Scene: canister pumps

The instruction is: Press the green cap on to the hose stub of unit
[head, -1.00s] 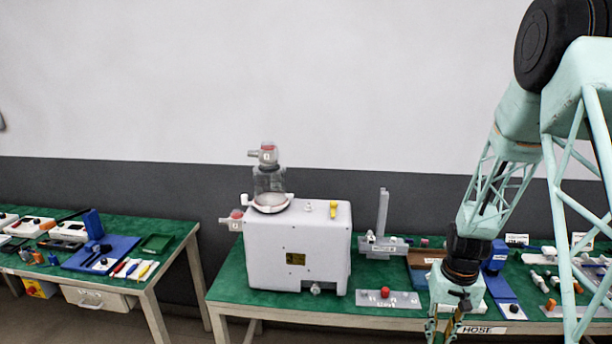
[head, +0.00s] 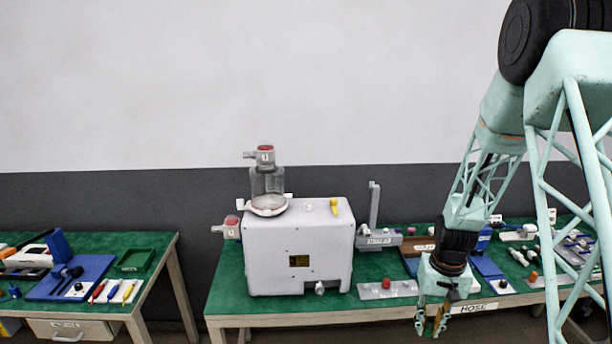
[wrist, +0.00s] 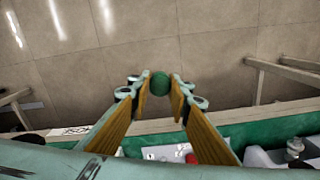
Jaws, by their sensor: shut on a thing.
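My gripper (head: 431,334) hangs in front of the right bench's front edge, pointing down. In the wrist view its yellow-lined fingers are shut on the round green cap (wrist: 159,84), which sits between the fingertips with floor behind it.
A clear canister (head: 268,182) with a red-topped fitting stands on the unit. A grey plate with a red knob (head: 386,284) and a grey upright stand (head: 374,205) are beside it. The bench front carries a HOSE label (head: 477,308). A second bench (head: 155,270) stands left, across a gap.

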